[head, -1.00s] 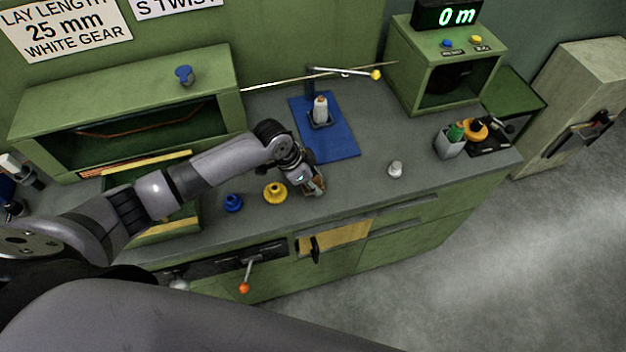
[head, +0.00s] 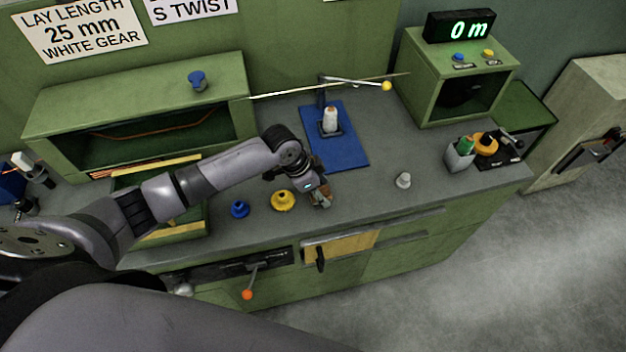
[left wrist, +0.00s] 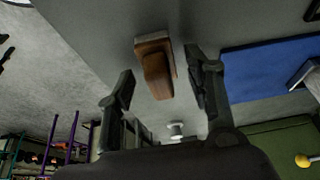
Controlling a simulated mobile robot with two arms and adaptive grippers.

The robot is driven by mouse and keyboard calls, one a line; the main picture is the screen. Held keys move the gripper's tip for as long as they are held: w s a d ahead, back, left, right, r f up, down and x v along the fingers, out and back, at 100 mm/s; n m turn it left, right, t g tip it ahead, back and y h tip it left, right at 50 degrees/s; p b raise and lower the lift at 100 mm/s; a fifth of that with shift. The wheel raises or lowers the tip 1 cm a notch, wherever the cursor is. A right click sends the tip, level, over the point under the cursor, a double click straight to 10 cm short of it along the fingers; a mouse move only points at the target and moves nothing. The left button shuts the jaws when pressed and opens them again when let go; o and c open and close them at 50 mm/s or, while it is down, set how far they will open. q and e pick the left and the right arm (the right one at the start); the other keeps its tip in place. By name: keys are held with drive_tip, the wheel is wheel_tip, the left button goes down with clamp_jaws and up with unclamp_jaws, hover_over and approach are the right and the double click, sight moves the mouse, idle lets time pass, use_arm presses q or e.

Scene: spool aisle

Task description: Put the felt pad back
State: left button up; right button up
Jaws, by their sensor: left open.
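A brown wooden block, which I take to be the felt pad (left wrist: 157,72), lies on the grey bench top in the left wrist view. My left gripper (left wrist: 162,76) is open, with one finger on each side of the block and a gap to both. In the head view the left gripper (head: 320,197) is low over the front part of the bench, right of the yellow flanged piece. A small brown bit shows at its fingers. My right gripper is not in view.
A blue mat (head: 350,150) with a white spool (head: 330,122) lies behind the gripper. A yellow flanged piece (head: 283,201) and a blue knob (head: 239,209) stand to its left. A small grey-white piece (head: 403,180) stands to its right. The bench between is clear.

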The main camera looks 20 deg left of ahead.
use_arm(q)
drive_tip(key=b+v, duration=0.1)
drive_tip(key=v, duration=1)
drive_tip(key=shift+r+b, duration=0.2)
drive_tip(key=shift+b, duration=0.15)
drive_tip(key=shift+s+f, duration=0.1)
drive_tip(key=shift+s, duration=0.05)
